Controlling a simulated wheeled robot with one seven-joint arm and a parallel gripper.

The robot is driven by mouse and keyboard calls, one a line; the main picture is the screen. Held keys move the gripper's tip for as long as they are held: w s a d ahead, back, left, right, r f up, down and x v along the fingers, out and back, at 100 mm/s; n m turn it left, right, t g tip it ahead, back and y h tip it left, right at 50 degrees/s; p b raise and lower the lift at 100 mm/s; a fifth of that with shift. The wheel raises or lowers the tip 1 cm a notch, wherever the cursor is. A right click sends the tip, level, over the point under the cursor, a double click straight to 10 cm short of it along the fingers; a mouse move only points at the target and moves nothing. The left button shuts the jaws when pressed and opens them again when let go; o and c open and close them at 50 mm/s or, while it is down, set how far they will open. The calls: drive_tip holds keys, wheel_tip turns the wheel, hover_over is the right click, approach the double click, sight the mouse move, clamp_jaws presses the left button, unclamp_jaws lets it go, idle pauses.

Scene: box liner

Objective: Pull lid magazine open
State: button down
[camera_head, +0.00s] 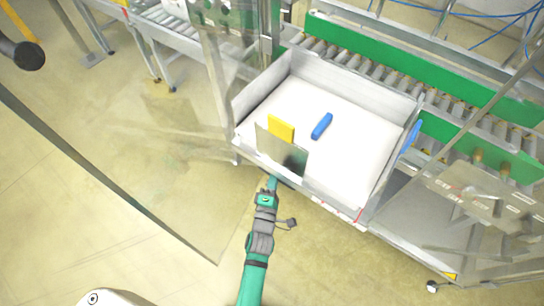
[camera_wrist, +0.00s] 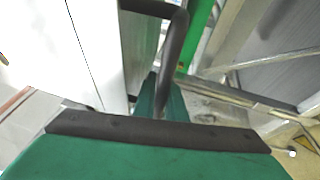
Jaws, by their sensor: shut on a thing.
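The lid magazine (camera_head: 262,88) is a grey, open-topped tray with white contents (camera_head: 345,150), beside the roller conveyor. My gripper (camera_head: 271,183) is at its near side, below a grey upright plate (camera_head: 280,153). In the wrist view, my green gripper (camera_wrist: 160,92) is shut on a dark, bent bar handle (camera_wrist: 179,38) fixed to the grey wall of the magazine (camera_wrist: 139,45). The jaws hide the handle's lower part. The handle cannot be made out in the head view.
A blue piece (camera_head: 322,126) and a yellow block (camera_head: 281,129) show over the white contents. A green-sided roller conveyor (camera_head: 400,75) runs behind. A metal frame (camera_head: 480,190) stands at the right. The floor (camera_head: 130,180) to the left is largely open.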

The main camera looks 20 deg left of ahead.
drive_tip(key=shift+s, duration=0.3)
drive_tip(key=c, duration=2.1)
unclamp_jaws()
drive_tip(key=v, duration=1)
drive_tip(key=shift+s, duration=0.35)
drive_tip(key=shift+d+f, duration=0.1)
drive_tip(key=shift+f, duration=0.05)
drive_tip(key=s+d+r+m+g+h, duration=0.1)
drive_tip(key=s+d+r+m+g, duration=0.1)
drive_tip(key=s+d+m, duration=0.4)
drive_tip(key=s+d+r+m+g+h, duration=0.1)
drive_tip(key=s+d+r+m, duration=0.3)
drive_tip(key=s+m, duration=1)
drive_tip(key=d+g, duration=0.1)
drive_tip(key=d, duration=0.2)
drive_tip(key=shift+s+d+m+h, duration=0.25)
drive_tip(key=shift+s+m+h, duration=0.05)
drive_tip(key=shift+s+h, duration=0.1)
